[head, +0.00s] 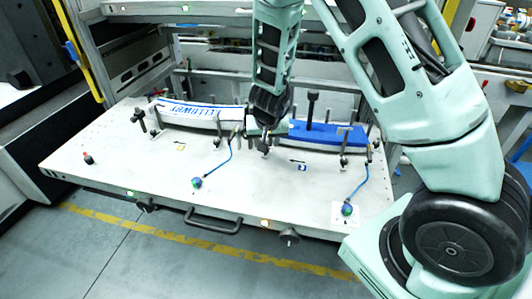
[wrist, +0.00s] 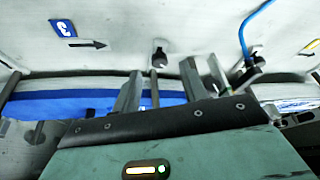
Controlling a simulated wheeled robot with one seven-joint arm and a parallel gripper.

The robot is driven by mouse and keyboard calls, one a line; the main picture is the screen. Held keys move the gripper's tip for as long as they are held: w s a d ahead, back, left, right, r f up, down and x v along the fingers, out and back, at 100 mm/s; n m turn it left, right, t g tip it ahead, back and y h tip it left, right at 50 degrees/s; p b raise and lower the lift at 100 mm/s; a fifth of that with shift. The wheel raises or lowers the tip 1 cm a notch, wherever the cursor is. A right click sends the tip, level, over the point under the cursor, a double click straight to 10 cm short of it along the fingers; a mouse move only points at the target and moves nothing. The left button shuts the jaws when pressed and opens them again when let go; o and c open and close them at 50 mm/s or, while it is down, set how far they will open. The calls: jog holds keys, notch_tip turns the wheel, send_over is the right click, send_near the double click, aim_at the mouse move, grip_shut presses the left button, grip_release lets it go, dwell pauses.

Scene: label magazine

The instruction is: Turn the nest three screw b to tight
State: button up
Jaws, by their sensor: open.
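Nest three carries a blue "3" label (head: 301,167), also seen in the wrist view (wrist: 63,27), with a black arrow beside it. A blue strip (head: 325,134) lies in the nest; it also shows in the wrist view (wrist: 70,103). My gripper (head: 265,142) is low over the left end of that nest. In the wrist view its open jaws (wrist: 161,82) point toward a dark screw knob (wrist: 160,52), which lies in line with the gap between them. I cannot tell whether they touch it, and no letter b is readable. Another clamp screw (head: 343,161) stands at the right.
A white lettered strip (head: 200,112) lies in the left nest among upright pins. Blue cables run to two round knobs (head: 196,183) (head: 347,210) on the grey tray (head: 110,170). A metal clamp (wrist: 245,75) stands close to the right jaw. The tray's front is mostly clear.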

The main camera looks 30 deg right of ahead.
jog(key=shift+b+x, duration=0.4)
jog(key=shift+x, duration=0.95)
grip_shut()
